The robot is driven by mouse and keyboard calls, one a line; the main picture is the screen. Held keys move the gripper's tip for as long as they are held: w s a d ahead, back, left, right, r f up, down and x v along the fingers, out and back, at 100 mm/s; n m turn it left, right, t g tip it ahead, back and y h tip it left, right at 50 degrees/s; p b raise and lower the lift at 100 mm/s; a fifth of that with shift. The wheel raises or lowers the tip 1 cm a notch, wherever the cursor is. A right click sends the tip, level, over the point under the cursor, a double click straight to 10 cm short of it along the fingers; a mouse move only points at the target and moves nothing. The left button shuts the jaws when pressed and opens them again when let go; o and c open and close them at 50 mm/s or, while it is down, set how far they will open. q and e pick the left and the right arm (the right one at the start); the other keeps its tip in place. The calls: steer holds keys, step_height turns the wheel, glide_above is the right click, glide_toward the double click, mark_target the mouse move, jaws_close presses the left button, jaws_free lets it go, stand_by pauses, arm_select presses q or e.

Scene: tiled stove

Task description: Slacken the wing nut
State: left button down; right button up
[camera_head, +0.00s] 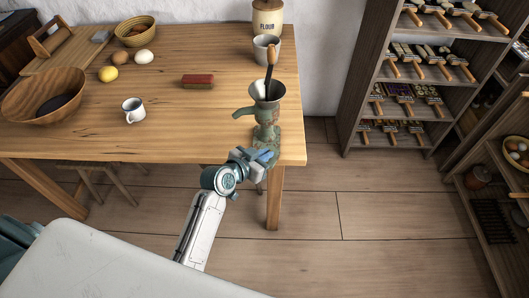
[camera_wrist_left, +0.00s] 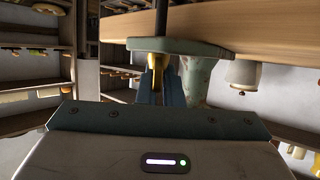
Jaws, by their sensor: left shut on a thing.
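A worn green meat grinder (camera_head: 266,130) with a grey funnel-shaped hopper (camera_head: 268,92) stands at the table's right front corner. A dark wooden-handled tool (camera_head: 271,60) stands in the hopper. My left gripper (camera_head: 263,156) is at the grinder's base by the table edge. In the left wrist view its two blue fingers (camera_wrist_left: 159,84) are shut on a brass-coloured piece, the wing nut (camera_wrist_left: 157,63), beside the green clamp (camera_wrist_left: 195,80). The fingers hide much of the nut. My right gripper is not in view.
The wooden table (camera_head: 190,120) holds a wooden bowl (camera_head: 45,95), an enamel mug (camera_head: 134,110), a red-brown block (camera_head: 198,81), a grey cup (camera_head: 266,48) and a flour jar (camera_head: 268,18). Shelves (camera_head: 410,80) stand at the right. The floor (camera_head: 310,215) before them is clear.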

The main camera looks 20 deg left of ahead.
arm_select(q)
steer(key=shift+f, duration=0.1)
steer(key=c, duration=1.6)
jaws_free()
steer(key=b+v, duration=0.1)
steer(key=v, duration=1)
steer(key=shift+d, duration=0.1)
